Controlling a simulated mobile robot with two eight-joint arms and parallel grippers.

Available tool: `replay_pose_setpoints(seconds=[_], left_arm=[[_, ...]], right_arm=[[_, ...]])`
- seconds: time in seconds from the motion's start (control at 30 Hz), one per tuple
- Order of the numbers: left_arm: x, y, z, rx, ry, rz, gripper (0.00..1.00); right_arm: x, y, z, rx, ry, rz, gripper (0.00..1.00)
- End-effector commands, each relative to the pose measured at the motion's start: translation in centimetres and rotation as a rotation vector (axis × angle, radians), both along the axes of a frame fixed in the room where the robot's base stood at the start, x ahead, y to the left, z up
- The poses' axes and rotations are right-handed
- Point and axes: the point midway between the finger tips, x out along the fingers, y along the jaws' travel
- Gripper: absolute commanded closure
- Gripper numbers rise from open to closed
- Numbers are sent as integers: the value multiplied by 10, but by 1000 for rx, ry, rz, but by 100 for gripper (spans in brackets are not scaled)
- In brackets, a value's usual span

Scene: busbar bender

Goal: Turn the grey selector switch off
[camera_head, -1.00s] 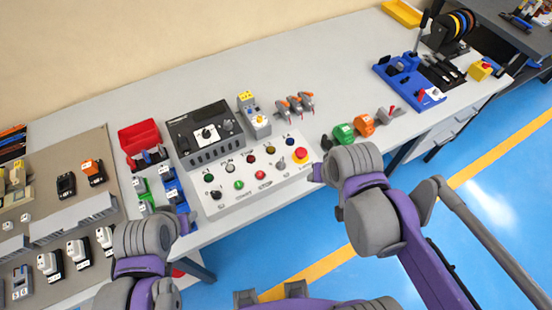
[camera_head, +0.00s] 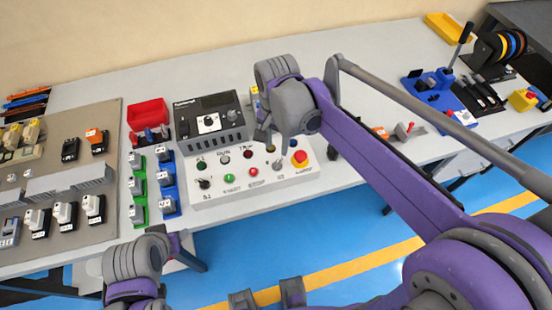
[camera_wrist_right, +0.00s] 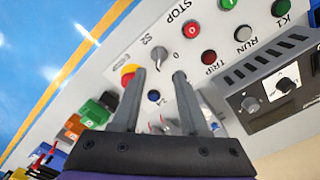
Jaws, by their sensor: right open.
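The grey selector switch (camera_head: 278,165) sits on the front right of the light control panel, between the red STOP button and the red emergency stop. In the right wrist view its grey knob (camera_wrist_right: 158,54) shows by the S2 label, just beyond my fingertips. Which mark it points to is too small to tell. My right gripper (camera_wrist_right: 160,75) is open and empty, its two fingers apart and pointing at the knob. In the head view the right gripper (camera_head: 266,137) is over the panel, partly hidden by its wrist. My left gripper (camera_head: 177,243) is low at the table's front edge; its jaws are unclear.
The red emergency stop (camera_head: 299,158) is close right of the switch. The STOP button (camera_head: 253,171), green START button (camera_head: 229,178) and black S1 selector (camera_head: 204,183) are to its left. A black box with knobs (camera_head: 209,120) stands behind. A red bin (camera_head: 147,114) is behind left.

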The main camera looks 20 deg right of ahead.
Motion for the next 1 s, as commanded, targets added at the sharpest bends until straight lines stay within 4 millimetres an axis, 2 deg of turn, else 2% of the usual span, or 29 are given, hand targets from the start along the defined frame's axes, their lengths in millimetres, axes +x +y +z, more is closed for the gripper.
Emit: replay_pose_setpoints(seconds=[0.03, 0.2, 0.4, 0.53, 0.8, 1.0], left_arm=[[0, 0, -2, 0, 1, 0, 50], [-1, 0, -5, 0, 3, 0, 50], [-2, 0, -8, 0, 4, 0, 50], [-2, 0, -8, 0, 4, 0, 50], [-2, 0, -8, 0, 4, 0, 50], [-2, 0, -8, 0, 4, 0, 50]], right_arm=[[0, 0, -12, 0, 0, 0, 56], [0, 0, -44, 0, 0, 0, 56], [0, 0, -69, 1, -1, 1, 56], [0, 0, -75, 0, -1, 1, 56], [0, 0, -76, 0, -1, 1, 56], [0, 0, -76, 0, -1, 1, 92]])
